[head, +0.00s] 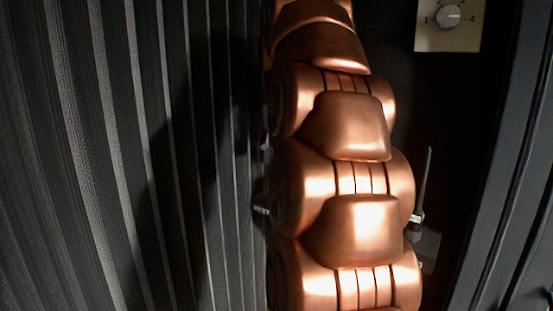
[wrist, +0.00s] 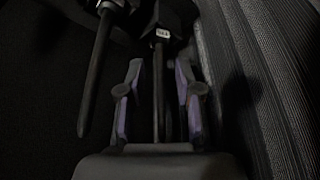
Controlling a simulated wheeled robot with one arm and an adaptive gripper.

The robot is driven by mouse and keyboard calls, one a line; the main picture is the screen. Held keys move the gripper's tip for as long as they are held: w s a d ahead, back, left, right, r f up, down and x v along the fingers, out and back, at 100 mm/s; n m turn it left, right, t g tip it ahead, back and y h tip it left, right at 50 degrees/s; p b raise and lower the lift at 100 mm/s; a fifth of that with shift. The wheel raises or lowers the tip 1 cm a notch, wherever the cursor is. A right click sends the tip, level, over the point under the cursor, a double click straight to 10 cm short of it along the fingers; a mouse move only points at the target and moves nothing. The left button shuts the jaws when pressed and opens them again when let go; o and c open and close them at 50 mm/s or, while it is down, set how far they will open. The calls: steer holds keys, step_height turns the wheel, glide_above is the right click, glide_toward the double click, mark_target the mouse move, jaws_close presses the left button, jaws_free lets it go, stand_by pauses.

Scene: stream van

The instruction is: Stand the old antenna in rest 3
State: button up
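In the wrist view a dark rod-like antenna (wrist: 158,85) with a small white label at its base runs between the two purple-padded fingers of my gripper (wrist: 159,75). The fingers stand apart with a gap on each side of the rod, so my gripper looks open around it. A second dark antenna (wrist: 95,75) lies left of the fingers. The label is too small to read, so I cannot tell which antenna is the old one. In the head view an upright thin antenna (head: 427,180) shows right of my copper arm, which hides my gripper. I cannot make out rest 3.
A cream plate with a knob (head: 450,17), marked 1 and 4, is on the dark panel at the upper right. A ribbed dark wall (head: 110,150) fills the left. A dark frame edge (head: 510,160) runs down the right. A pale label (head: 262,210) shows just left of my arm.

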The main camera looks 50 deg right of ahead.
steer(key=p+v, duration=0.1)
steer(key=v, duration=0.2)
steer(key=shift+r, duration=0.25)
steer(key=p+v, duration=0.5)
steer(key=v, duration=0.1)
steer(key=shift+r+p, duration=0.15)
steer(key=shift+p, duration=0.2)
steer(key=shift+s, duration=0.1)
